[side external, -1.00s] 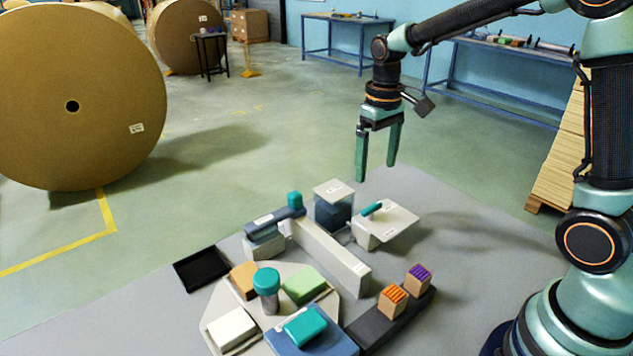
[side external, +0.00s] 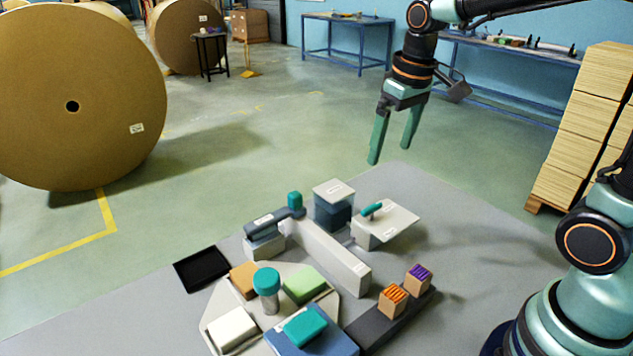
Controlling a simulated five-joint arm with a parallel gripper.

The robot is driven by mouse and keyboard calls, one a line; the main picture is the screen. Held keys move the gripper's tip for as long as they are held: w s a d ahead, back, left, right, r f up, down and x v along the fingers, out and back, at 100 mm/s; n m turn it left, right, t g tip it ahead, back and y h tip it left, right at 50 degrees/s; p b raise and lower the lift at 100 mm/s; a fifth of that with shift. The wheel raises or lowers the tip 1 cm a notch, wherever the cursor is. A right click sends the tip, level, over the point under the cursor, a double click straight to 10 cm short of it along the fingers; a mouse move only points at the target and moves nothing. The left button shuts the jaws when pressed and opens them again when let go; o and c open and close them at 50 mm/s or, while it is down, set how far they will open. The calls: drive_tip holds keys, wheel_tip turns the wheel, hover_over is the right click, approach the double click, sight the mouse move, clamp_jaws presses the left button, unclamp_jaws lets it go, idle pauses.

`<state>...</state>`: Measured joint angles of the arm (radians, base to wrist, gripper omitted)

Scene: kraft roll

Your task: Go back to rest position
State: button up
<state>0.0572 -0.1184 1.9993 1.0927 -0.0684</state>
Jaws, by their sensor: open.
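My gripper (side external: 391,156) hangs in the upper right of the side external view, pointing down. Its two green fingers are apart and nothing is between them. It is raised above the grey work surface (side external: 465,280), clear of everything on it.
Below my gripper stand a dark blue box with a grey lid (side external: 333,190) and a white box with a flat top and teal handle (side external: 388,222). A long grey divider (side external: 325,255) crosses the middle. The air around my gripper is free.

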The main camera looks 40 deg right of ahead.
drive_tip(key=s+a+t, duration=0.2)
drive_tip(key=s+t, duration=0.1)
drive_tip(key=s, duration=0.5)
drive_tip(key=shift+r+t, duration=0.3)
drive_tip(key=shift+r, duration=0.05)
